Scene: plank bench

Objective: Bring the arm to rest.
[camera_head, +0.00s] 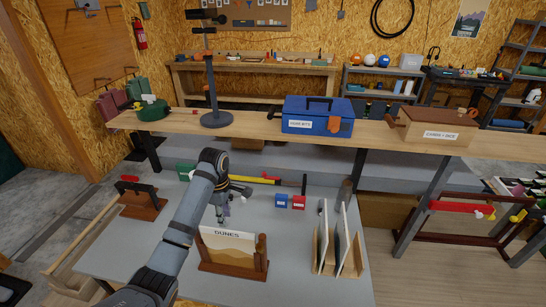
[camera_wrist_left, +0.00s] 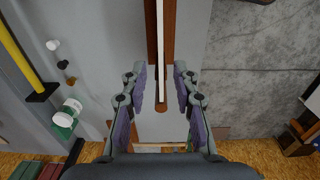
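My left arm reaches over a grey table (camera_head: 330,284) and bends down at its elbow. My left gripper (camera_head: 224,210) points down, just behind a card lettered DUNES (camera_head: 227,238) in a brown wooden stand (camera_head: 232,269). In the left wrist view, the left gripper (camera_wrist_left: 161,88) is open, its two fingers well apart. A narrow brown wooden piece with a pale strip (camera_wrist_left: 160,40) comes between the fingers from the top; it looks like the stand and card seen from above. A gap shows on each side of it. My right gripper is not in view.
A rack with upright panels (camera_head: 338,245) stands right of the DUNES stand. Blue (camera_head: 281,201) and red (camera_head: 298,202) boxes lie behind. A raised plank shelf (camera_head: 250,127) carries a blue toolbox (camera_head: 318,117) and a wooden box (camera_head: 432,129). Bare table surrounds the rack's front.

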